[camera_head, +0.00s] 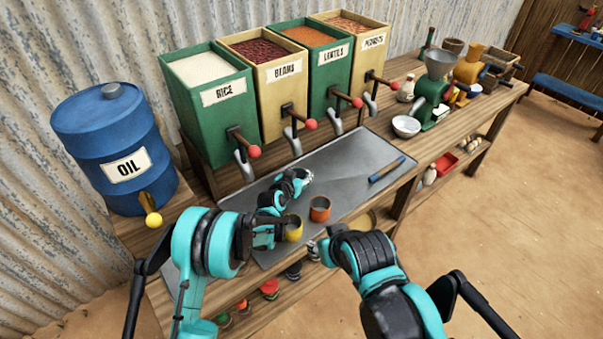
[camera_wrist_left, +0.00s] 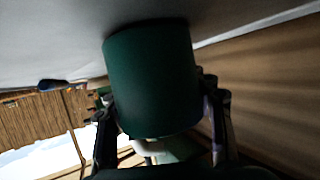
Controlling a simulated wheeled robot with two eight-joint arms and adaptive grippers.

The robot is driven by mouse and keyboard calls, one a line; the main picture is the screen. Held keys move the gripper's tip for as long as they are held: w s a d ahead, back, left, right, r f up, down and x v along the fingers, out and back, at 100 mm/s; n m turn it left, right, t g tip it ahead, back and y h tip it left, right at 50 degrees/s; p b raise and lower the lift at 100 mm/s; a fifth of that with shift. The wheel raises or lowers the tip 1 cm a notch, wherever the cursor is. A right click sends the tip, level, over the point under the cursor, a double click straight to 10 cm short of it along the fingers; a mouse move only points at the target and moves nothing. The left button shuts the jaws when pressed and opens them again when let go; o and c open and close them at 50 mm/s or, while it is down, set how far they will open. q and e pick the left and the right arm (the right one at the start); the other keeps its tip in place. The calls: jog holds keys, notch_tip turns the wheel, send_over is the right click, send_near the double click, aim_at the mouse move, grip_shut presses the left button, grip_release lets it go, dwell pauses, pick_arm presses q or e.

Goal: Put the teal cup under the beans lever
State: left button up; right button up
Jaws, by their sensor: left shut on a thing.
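The beans bin (camera_head: 265,85) is cream-yellow, with a red-knobbed beans lever (camera_head: 310,125) above a grey spout. My left gripper (camera_head: 296,181) is over the metal tray, in front of and below the beans spout. It is shut on the teal cup, which shows dark green between the two fingers in the left wrist view (camera_wrist_left: 152,78). In the head view the cup is small and mostly hidden by the gripper; whether it touches the tray is unclear. My right arm is at the lower middle; its fingers do not show.
A yellow cup (camera_head: 293,229) and an orange cup (camera_head: 320,210) stand on the tray (camera_head: 345,165), close in front of the left gripper. A blue-handled tool (camera_head: 386,170) lies at the right. Rice (camera_head: 213,95) and lentils (camera_head: 318,65) bins flank the beans bin.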

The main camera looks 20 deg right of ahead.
pick_arm(q)
jog(key=o, duration=1.4)
jog(key=shift+f, duration=0.15)
jog(key=shift+r+p, duration=0.3)
jog(key=p+v, duration=0.2)
jog(key=v, duration=1)
jog(key=shift+f, duration=0.15)
